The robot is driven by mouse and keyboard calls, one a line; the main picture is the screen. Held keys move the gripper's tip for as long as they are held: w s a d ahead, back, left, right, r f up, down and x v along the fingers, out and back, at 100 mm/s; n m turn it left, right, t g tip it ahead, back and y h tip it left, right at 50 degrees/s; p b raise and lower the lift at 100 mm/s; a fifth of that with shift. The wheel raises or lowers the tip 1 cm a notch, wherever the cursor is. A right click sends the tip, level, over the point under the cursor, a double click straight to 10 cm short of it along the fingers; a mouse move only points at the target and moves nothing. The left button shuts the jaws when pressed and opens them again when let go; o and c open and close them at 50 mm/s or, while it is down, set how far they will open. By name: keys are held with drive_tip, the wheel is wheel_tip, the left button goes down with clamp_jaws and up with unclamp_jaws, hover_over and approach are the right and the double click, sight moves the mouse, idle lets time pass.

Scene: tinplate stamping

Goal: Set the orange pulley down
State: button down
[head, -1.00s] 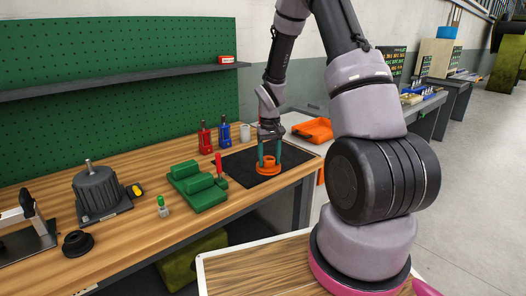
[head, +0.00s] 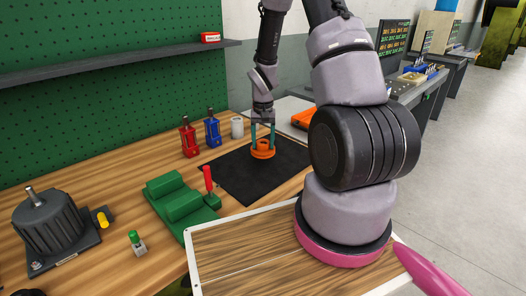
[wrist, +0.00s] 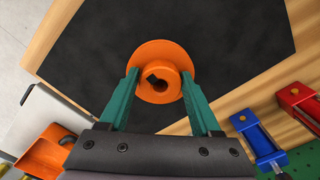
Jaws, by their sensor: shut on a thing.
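The orange pulley (head: 262,152) is a flanged disc with a raised hub and a keyed bore. It is at the black mat (head: 248,181) on the wooden bench; I cannot tell whether it touches the mat. My gripper (head: 263,137) points down with its teal fingers on either side of the hub, shut on it. In the wrist view the pulley (wrist: 160,71) sits between the fingertips (wrist: 158,85), with the dark mat (wrist: 95,45) behind it.
Red (head: 189,137) and blue (head: 212,129) clamps and a white mug (head: 237,127) stand behind the mat. A grey motor (head: 50,222) stands at left.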

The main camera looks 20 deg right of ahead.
drive_tip(key=shift+f, duration=1.8)
drive_tip(key=shift+f, duration=0.1)
drive_tip(key=shift+c, duration=0.4)
unclamp_jaws()
